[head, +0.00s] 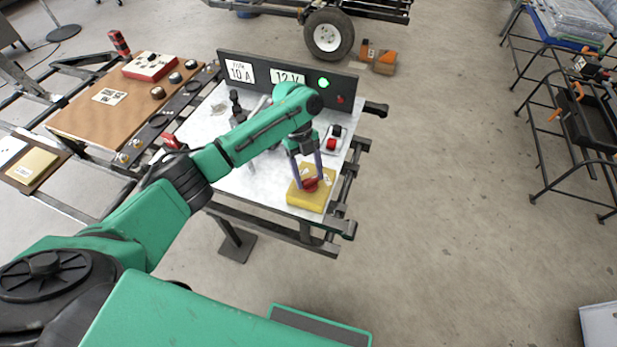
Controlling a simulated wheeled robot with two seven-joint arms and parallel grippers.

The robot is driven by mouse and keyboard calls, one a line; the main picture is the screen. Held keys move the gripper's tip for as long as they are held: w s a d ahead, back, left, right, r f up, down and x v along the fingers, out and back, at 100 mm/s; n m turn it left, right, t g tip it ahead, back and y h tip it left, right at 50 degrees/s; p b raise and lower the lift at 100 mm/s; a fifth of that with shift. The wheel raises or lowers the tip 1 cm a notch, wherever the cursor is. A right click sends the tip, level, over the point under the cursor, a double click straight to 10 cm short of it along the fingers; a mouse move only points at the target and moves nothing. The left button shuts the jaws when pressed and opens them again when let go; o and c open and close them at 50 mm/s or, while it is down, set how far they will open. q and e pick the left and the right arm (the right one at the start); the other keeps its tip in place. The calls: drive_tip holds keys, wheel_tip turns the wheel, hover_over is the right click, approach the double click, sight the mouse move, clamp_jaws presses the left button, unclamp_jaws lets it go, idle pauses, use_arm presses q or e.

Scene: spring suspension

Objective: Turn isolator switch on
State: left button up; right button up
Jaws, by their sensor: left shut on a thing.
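The isolator switch is a yellow box (303,199) with a red knob (310,185) on top. It sits at the near right corner of the white-topped bench in the head view. My left gripper (309,180) reaches down from above, with its fingers on either side of the red knob, shut on it. The fingers hide part of the knob, and its exact angle is hard to tell. My right gripper is not in view.
A dark panel (256,75) with "10 A" and "12 V" labels and a lit green lamp (323,83) stands at the bench's back. A small red-and-black switch unit (333,139) lies behind the box. Dark clamps (344,228) line the right edge.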

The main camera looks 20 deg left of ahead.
use_arm(q)
drive_tip(key=shift+m, duration=0.5)
drive_tip(key=o, duration=1.4)
drive_tip(key=v, duration=1.4)
drive_tip(key=shift+w+d+r+b, duration=0.15)
drive_tip(key=shift+w+r+b, duration=0.05)
drive_tip(key=shift+r+b, duration=0.1)
drive_tip(key=shift+f, duration=0.1)
